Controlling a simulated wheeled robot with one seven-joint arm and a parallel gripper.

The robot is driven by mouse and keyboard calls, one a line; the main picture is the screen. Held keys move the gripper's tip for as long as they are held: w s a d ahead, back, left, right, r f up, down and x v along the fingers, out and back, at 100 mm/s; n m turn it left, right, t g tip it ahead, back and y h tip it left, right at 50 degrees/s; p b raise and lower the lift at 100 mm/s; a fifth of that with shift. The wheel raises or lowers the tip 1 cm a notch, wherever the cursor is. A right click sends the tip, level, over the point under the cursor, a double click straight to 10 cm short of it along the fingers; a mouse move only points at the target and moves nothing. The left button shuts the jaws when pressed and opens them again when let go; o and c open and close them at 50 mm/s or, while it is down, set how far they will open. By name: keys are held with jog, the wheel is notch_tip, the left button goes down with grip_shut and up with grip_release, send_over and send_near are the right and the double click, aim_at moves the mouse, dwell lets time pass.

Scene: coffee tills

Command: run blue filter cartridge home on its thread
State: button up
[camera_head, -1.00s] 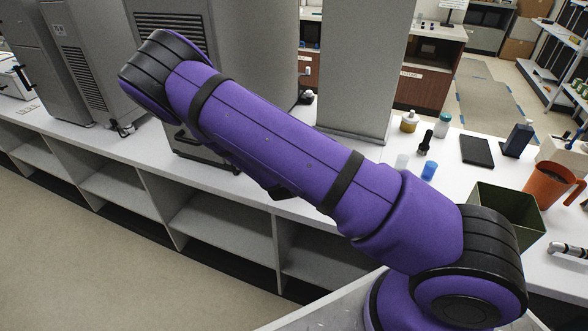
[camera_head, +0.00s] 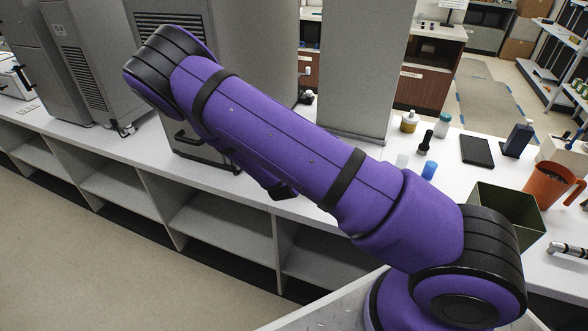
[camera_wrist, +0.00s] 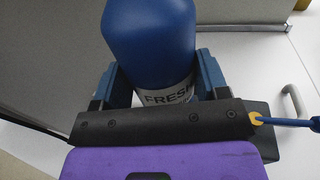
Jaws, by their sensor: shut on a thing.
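The blue filter cartridge (camera_wrist: 150,40) fills the upper middle of the wrist view. It is a smooth blue cylinder with a pale label band near my gripper, on which "FRESH" can be read. My gripper (camera_wrist: 163,82) is shut on it, with one dark blue finger on each side. The far end of the cartridge runs out of the picture at the top. The thread is not visible in either view, so I cannot tell whether the cartridge touches it. In the head view my purple arm hides the gripper and cartridge.
Grey machines (camera_head: 262,60) stand on the white counter (camera_head: 110,143) behind my arm. A grey column (camera_head: 355,70) rises near the middle. Small bottles, a blue cup (camera_head: 429,170), a dark green bin (camera_head: 505,215) and an orange jug (camera_head: 547,186) crowd the right. Open shelves (camera_head: 225,225) lie below.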

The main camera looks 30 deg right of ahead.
jog(key=shift+f, duration=1.15)
jog(key=o, duration=1)
jog(key=shift+c, duration=0.2)
jog(key=v, duration=0.9)
